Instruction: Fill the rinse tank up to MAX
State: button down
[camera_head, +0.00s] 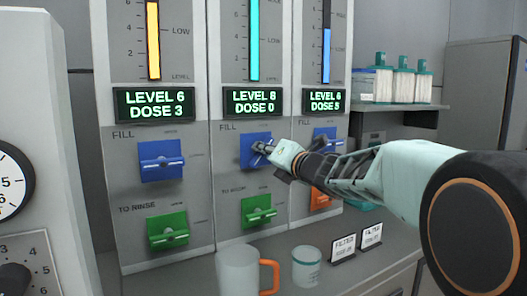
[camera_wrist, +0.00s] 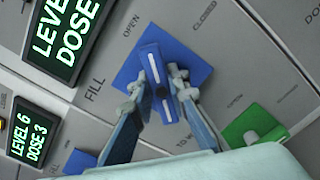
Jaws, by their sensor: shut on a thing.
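Three panel columns each have a level gauge, a green display and a blue FILL valve. The middle display (camera_head: 250,100) reads LEVEL 8, DOSE 0, and its teal gauge bar (camera_head: 255,40) is tall. My gripper (camera_head: 264,148) is shut on the handle of the middle blue FILL valve (camera_head: 249,141). In the wrist view, the fingers (camera_wrist: 160,88) sit on both sides of the blue handle (camera_wrist: 151,60), which has a white line. The handle is slanted, near printed OPEN and CLOSED marks. The left valve under it (camera_head: 167,229) is labelled TO RINSE. No MAX mark is readable.
The left display (camera_head: 155,105) reads LEVEL 6, DOSE 3; the right display (camera_head: 325,101) reads LEVEL 6, DOSE 5. A mug with an orange handle (camera_head: 240,272) and a jar (camera_head: 306,268) stand on the counter below. Teal-capped containers (camera_head: 402,84) stand on a right shelf.

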jog(key=m+p, duration=0.2)
jog(key=m, duration=0.2)
jog(key=m+p, duration=0.1)
jog(key=m, duration=0.4)
jog(key=shift+f+p, duration=0.2)
jog(key=shift+p, duration=0.2)
jog(key=shift+m, duration=0.3)
jog(key=c, duration=1.8)
grip_release()
jog(key=shift+c, duration=0.2)
jog(key=shift+d, duration=0.15)
jog(key=v, duration=1.2)
